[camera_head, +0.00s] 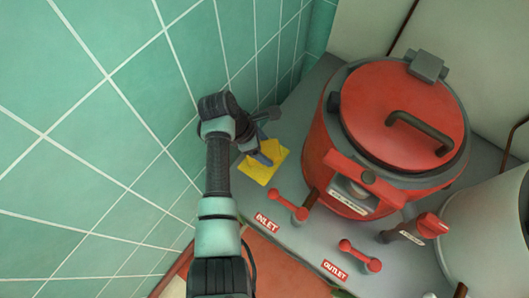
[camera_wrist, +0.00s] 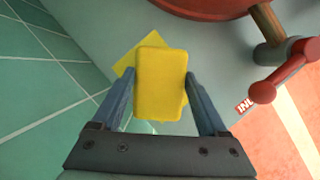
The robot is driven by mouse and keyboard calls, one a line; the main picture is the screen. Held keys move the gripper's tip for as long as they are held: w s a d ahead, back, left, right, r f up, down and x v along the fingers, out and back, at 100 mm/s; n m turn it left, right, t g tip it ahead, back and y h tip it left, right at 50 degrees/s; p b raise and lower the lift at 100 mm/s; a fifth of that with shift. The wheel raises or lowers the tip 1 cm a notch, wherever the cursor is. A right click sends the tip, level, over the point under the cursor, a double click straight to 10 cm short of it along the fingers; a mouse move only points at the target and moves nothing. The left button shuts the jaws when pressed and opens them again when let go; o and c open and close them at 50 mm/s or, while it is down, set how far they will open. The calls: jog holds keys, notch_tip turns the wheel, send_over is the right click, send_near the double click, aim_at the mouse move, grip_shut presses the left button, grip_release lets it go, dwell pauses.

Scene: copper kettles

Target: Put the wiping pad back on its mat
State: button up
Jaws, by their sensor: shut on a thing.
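The yellow wiping pad (camera_wrist: 160,85) is between the two fingers of my gripper (camera_wrist: 160,78) in the wrist view, with a finger on each side of it. My gripper is shut on the pad. A flat yellow mat (camera_wrist: 125,62) shows behind the pad, turned at an angle to it, and the pad hides most of it. In the head view the mat (camera_head: 257,173) lies on the grey surface near the tiled wall, and my gripper (camera_head: 262,157) is over it. I cannot tell the gap between pad and mat, or the pad from the mat in the head view.
A large red kettle (camera_head: 400,125) stands right of the mat. A red inlet valve handle (camera_head: 288,205) is close to the mat, and an outlet handle (camera_head: 360,257) is farther front. The green tiled wall (camera_head: 100,130) is close on the left.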

jog(key=shift+f+b, duration=0.45)
jog(key=shift+f, duration=1.1)
jog(key=shift+f, duration=0.2)
jog(key=o, duration=1.1)
jog(key=p+v, duration=0.3)
jog(key=v, duration=0.9)
jog(key=shift+r, duration=0.2)
